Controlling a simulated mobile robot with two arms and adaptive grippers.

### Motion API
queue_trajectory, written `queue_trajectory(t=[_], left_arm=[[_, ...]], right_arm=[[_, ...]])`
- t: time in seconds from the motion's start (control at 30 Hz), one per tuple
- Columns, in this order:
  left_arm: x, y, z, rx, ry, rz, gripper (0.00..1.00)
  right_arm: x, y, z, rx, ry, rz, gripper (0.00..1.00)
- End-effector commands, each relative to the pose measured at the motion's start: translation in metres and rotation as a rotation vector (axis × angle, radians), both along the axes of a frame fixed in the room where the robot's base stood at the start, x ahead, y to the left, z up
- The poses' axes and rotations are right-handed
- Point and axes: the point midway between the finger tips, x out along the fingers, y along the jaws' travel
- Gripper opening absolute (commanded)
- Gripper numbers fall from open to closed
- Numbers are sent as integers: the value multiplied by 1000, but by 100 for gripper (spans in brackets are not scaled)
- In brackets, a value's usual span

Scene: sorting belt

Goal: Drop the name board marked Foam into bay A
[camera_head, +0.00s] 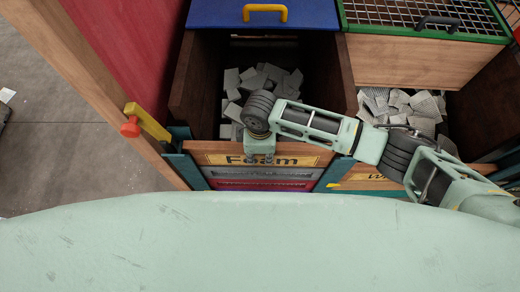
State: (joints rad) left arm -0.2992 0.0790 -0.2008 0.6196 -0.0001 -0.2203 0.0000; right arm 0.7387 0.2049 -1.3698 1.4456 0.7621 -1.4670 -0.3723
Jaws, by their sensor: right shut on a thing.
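The wooden name board marked Foam (304,160), with a yellow label, is upright across the front of the left bay (186,95). My right gripper (260,158) comes down over its top edge and is shut on it, covering part of the lettering. The board's ends are near the teal posts at both sides. I cannot tell whether it is fully seated between them. No letter A shows, so the picture does not name this bay. My left gripper is not in view.
Grey blocks (236,80) lie in this bay, with more in the right bay (400,104). A grey slat and a red slat (262,185) sit below the board. A blue lid (215,15) and a mesh lid (410,14) are behind. A yellow lever (148,122) stands left.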

Motion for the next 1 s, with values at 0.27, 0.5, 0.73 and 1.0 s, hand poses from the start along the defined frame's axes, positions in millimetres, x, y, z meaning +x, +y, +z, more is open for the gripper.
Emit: queue_trajectory(t=[0.27, 0.5, 0.73, 1.0], left_arm=[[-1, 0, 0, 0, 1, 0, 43], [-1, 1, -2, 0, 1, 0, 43], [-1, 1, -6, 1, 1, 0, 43], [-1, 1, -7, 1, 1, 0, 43]], right_arm=[[1, 1, 1, 3, -3, 1, 0], [1, 1, -3, 3, -2, 1, 0], [1, 1, -11, 2, -2, 1, 0], [1, 1, -13, 2, -2, 1, 35]])
